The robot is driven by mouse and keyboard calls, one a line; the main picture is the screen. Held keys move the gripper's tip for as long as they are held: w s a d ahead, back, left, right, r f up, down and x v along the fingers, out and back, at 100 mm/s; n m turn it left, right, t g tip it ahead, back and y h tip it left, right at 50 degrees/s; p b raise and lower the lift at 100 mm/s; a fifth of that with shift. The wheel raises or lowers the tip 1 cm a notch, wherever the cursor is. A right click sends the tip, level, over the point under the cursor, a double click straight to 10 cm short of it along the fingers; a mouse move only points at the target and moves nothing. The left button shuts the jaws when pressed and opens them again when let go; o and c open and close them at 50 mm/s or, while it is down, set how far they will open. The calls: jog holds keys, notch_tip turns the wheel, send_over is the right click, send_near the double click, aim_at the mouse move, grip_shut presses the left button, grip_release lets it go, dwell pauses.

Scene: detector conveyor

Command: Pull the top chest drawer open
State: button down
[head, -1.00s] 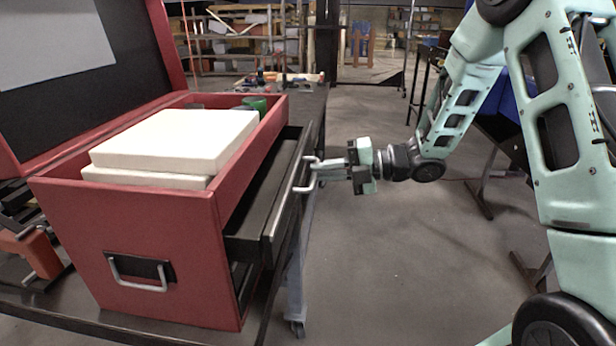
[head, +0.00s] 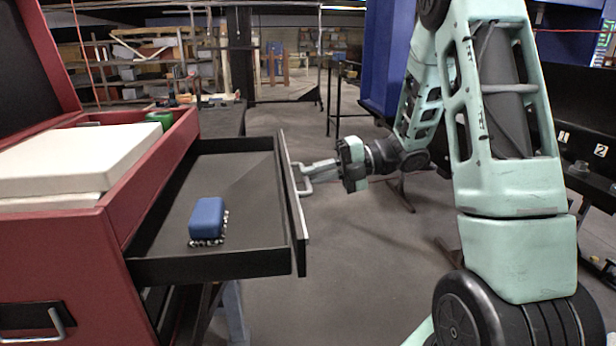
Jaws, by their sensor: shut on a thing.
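The red chest (head: 60,265) stands at the left with its lid raised. Its top drawer (head: 165,215) is pulled well out to the right, and its black interior shows. A blue block-like thing with a black-and-white patterned underside (head: 208,217) lies inside the drawer. My gripper (head: 308,172) is at the drawer's front, shut on the silver handle (head: 303,185). The fingertips partly overlap the handle.
White slabs (head: 90,155) and a green round thing (head: 160,119) sit in the chest's open top. The dark table (head: 222,119) extends behind the chest.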

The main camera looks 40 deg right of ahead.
jog(key=c, duration=1.5)
grip_release()
jog(key=b+v, duration=0.3)
jog(key=v, duration=1.4)
jog(key=shift+d, duration=0.2)
jog(key=shift+s, duration=0.15)
